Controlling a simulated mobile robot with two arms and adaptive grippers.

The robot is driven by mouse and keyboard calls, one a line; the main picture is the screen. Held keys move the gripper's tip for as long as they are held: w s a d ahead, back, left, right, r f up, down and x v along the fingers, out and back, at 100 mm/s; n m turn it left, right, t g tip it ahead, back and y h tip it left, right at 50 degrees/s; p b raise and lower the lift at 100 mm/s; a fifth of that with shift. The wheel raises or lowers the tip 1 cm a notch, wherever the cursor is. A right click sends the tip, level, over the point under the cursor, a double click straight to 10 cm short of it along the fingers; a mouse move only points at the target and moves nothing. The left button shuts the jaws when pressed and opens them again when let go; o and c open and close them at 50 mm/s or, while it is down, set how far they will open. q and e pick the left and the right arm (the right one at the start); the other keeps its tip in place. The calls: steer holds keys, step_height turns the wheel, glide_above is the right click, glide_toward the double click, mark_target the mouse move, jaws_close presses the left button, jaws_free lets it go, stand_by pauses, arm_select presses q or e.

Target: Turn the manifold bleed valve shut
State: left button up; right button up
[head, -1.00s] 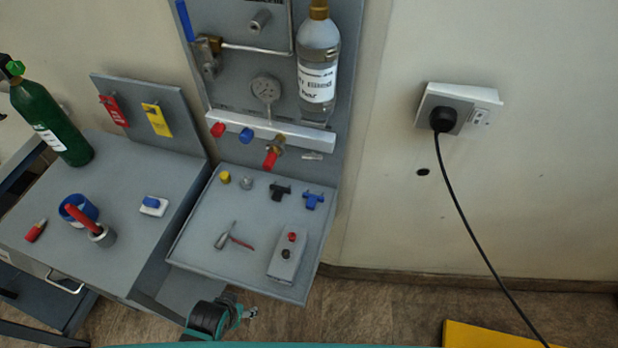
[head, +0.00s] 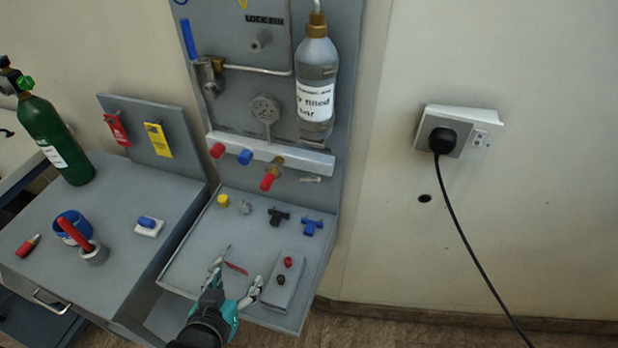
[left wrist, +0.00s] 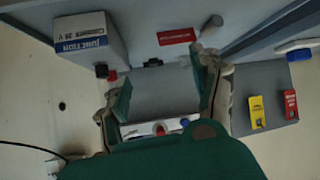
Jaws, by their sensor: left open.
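The white manifold bar (head: 318,161) runs across the lower part of the grey upright panel. It carries a red knob (head: 217,151), a blue knob (head: 245,157), a brass fitting with a red end (head: 269,180) and a small pale lever-like part (head: 311,180) at its right. I cannot tell which of these is the bleed valve, or how far it is turned. My left gripper (head: 236,277) is open and empty over the front of the tray, below and apart from the manifold. In the left wrist view, the open fingers (left wrist: 165,92) frame part of the manifold (left wrist: 140,129). My right gripper is not in view.
The grey tray (head: 185,262) holds yellow and grey caps, black and blue fittings, a small tool and a grey box (head: 284,281). A bottle (head: 316,88) and gauge (head: 265,108) are above the manifold. A green cylinder (head: 52,140) stands at left. The right wall has a plugged socket.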

arm_select(q)
steer(key=w+d+r+t+h, duration=0.2)
steer(key=d+r+t+h, duration=0.3)
steer(key=d+r, duration=0.5)
steer(key=t+y+p, duration=0.1)
steer(key=p, duration=0.2)
glide_toward(309, 180)
steer(key=x, duration=0.9)
steer(key=shift+w, duration=0.3)
steer(key=shift+w+d, duration=0.25)
steer(key=shift+w, duration=0.2)
steer(key=c, duration=1.2)
